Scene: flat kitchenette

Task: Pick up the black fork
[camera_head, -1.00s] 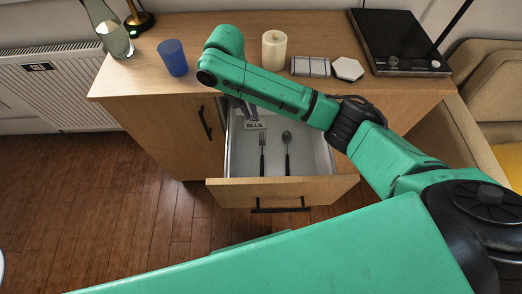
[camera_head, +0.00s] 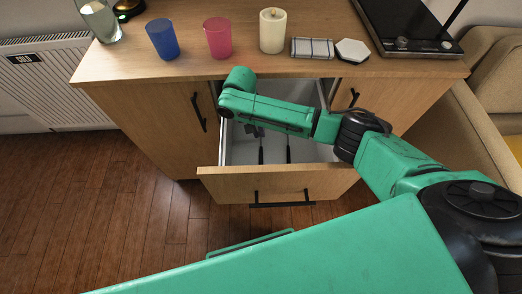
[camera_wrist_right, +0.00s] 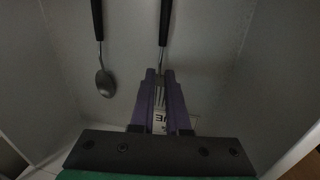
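The black fork (camera_head: 261,155) lies in the open drawer, with only its dark handle showing below my right arm in the head view. In the right wrist view the fork (camera_wrist_right: 165,25) shows its black handle at the top, and its metal tines run down between my gripper's fingers. My right gripper (camera_wrist_right: 159,74) points down into the drawer with its two purple fingers apart, one on each side of the fork's metal part. Whether they touch it cannot be seen. In the head view the right gripper (camera_head: 256,131) is mostly hidden under my arm. My left gripper is not in view.
A spoon (camera_wrist_right: 105,82) with a black handle lies beside the fork. A card with letters lies under the fingers. The drawer front (camera_head: 280,185) and side walls bound the space. On the counter stand a blue cup (camera_head: 162,39), a pink cup (camera_head: 218,38) and a candle (camera_head: 272,31).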

